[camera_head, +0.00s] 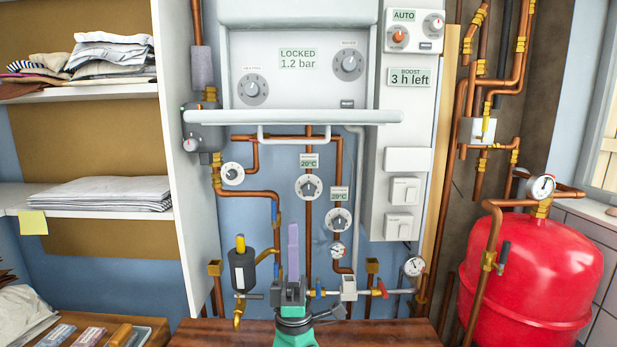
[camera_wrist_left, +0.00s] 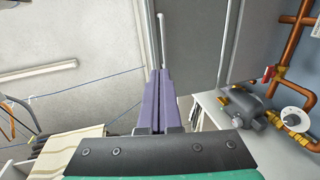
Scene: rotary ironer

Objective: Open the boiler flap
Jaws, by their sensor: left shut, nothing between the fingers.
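The boiler (camera_head: 300,15) is the white box at the top middle of the head view. Its flap (camera_head: 290,117) appears swung down, seen nearly edge-on as a wide white ledge. Above it the control panel shows two dials and a display reading LOCKED 1.2 bar. The flap's bar handle (camera_head: 293,143) hangs below the ledge. My left gripper (camera_head: 293,228) points up below the handle, apart from it, with its purple fingers shut and empty. In the left wrist view the fingers (camera_wrist_left: 158,75) show closed together, near a pale rod that may be the handle. My right gripper is not in view.
Copper pipes with gauges and valves (camera_head: 309,188) run behind my left gripper. A shelf unit with folded linen (camera_head: 95,193) stands left, and a red tank (camera_head: 530,270) right. A white control column (camera_head: 405,150) adjoins the boiler. A wooden surface (camera_head: 210,333) lies below.

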